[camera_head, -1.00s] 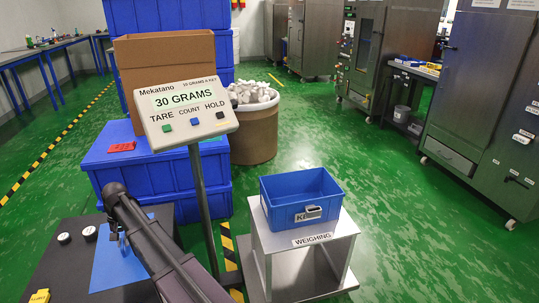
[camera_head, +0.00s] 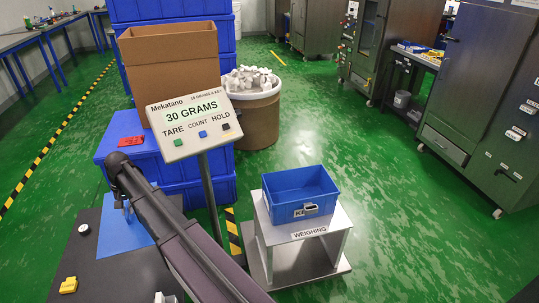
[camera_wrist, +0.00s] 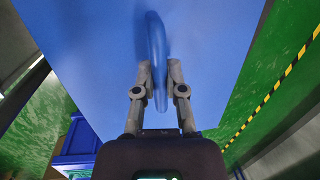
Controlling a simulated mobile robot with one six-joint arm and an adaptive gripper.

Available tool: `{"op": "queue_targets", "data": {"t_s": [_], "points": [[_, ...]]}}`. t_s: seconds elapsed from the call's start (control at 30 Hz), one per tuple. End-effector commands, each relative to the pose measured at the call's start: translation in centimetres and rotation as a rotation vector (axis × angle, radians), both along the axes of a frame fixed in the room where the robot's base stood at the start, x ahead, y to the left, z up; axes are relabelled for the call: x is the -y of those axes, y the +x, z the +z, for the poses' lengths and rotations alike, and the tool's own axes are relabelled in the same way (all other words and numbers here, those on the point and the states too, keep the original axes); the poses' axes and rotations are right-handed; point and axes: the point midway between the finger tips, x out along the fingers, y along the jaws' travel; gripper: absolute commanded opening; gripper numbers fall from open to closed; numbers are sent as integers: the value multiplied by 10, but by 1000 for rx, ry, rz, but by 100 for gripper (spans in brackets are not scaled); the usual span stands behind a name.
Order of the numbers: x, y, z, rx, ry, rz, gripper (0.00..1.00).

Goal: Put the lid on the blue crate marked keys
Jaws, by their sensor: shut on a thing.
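The blue crate (camera_head: 318,197) stands open on the weighing stand, with a label starting "KE" on its front, partly covered by a small handle. It looks empty. The lid (camera_head: 120,236) is a flat blue sheet over the dark table at lower left; it fills much of the wrist view (camera_wrist: 90,50). My gripper (camera_wrist: 160,78) is shut on the upright blue loop handle (camera_wrist: 157,45) of the lid. In the head view my arm hides most of the gripper. The lid appears raised above the table, but the gap is hard to judge.
The scale display (camera_head: 192,116) reads 30 GRAMS; its post (camera_head: 209,195) stands between the lid and the weighing stand (camera_head: 309,233). A cardboard box (camera_head: 165,70) and blue bins (camera_head: 130,165) stand behind. A yellow object (camera_head: 68,285) lies on the dark table (camera_head: 115,280). Floor right of the stand is clear.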

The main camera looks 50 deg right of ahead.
Motion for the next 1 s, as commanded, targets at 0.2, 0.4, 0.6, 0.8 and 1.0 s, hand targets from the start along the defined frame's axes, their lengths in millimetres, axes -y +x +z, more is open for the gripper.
{"op": "queue_targets", "data": {"t_s": [0.2,0.4,0.6,0.8,1.0], "points": [[0,0,44,0,0,0,0],[0,0,76,0,0,0,0],[0,0,107,0,0,0,0],[0,0,139,0,0,0,0],[0,0,170,0,0,0,0]]}}
